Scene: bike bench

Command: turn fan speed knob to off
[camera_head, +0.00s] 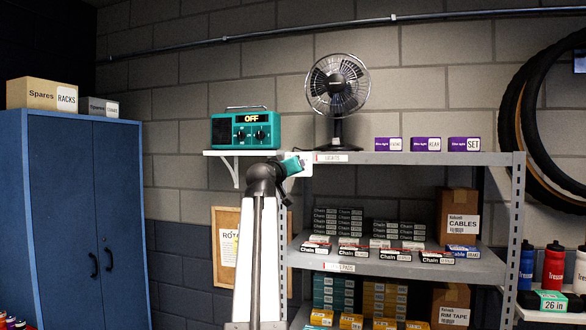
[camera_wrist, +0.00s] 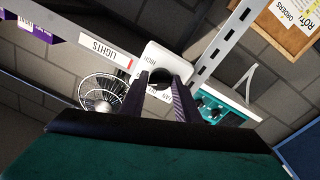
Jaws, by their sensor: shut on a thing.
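The white fan control plate (camera_head: 307,167) is at the left end of the top shelf. In the wrist view, the plate (camera_wrist: 172,55) appears upside down, with HIGH and part of FAN readable. The dark round fan speed knob (camera_wrist: 160,74) sits in its middle, partly hidden by my fingers. My gripper (camera_wrist: 161,84) is shut on the knob. In the head view, my gripper (camera_head: 298,164) reaches up to the plate. The knob's pointer is not clear. The fan (camera_head: 338,86) stands on the top shelf above; I cannot tell whether it spins.
A teal radio (camera_head: 245,129) showing OFF sits on a small wall shelf (camera_head: 222,154) to the left. The metal shelf rack (camera_head: 410,158) holds purple boxes (camera_head: 426,144) and several stacked cartons. A blue cabinet (camera_head: 75,200) stands farther left.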

